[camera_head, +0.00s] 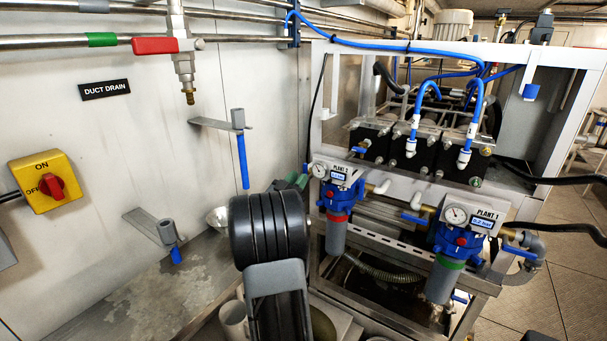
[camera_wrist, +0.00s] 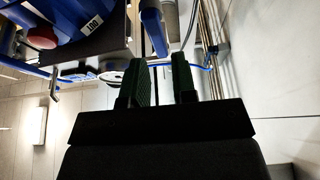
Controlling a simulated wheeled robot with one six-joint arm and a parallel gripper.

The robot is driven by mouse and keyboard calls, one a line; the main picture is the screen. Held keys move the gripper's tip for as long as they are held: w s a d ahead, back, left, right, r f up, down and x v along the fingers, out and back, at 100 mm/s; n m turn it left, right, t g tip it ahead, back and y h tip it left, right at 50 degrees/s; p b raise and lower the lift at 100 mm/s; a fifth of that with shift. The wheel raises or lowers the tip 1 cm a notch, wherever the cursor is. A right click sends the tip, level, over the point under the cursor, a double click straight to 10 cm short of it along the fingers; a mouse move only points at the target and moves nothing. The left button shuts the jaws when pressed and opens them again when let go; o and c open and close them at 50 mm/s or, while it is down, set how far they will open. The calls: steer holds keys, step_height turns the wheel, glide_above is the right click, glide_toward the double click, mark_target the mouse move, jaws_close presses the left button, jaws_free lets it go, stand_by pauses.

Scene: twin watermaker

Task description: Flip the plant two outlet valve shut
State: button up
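The plant 2 unit (camera_head: 338,185) has a blue filter head, a gauge and a label plate, above a grey bowl with a red ring. A small blue lever (camera_head: 306,168) shows at its left, close to my gripper (camera_head: 292,182); I cannot tell for certain that it is the outlet valve's handle. In the wrist view my gripper (camera_wrist: 162,84) has two green fingertips apart, with nothing seen between them. A blue bar (camera_wrist: 152,28) lies just beyond the fingertips. The blue filter head (camera_wrist: 75,22) with a red knob is at upper left. My arm hides part of the pipework.
The plant 1 unit (camera_head: 465,225) with blue-handled valves stands to the right. A metal frame post (camera_head: 305,100) and the wall (camera_head: 215,90) are close on the left. A yellow switch (camera_head: 45,180) and a red-handled drain valve (camera_head: 155,46) are farther left.

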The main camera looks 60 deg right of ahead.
steer(key=shift+v, duration=1.3)
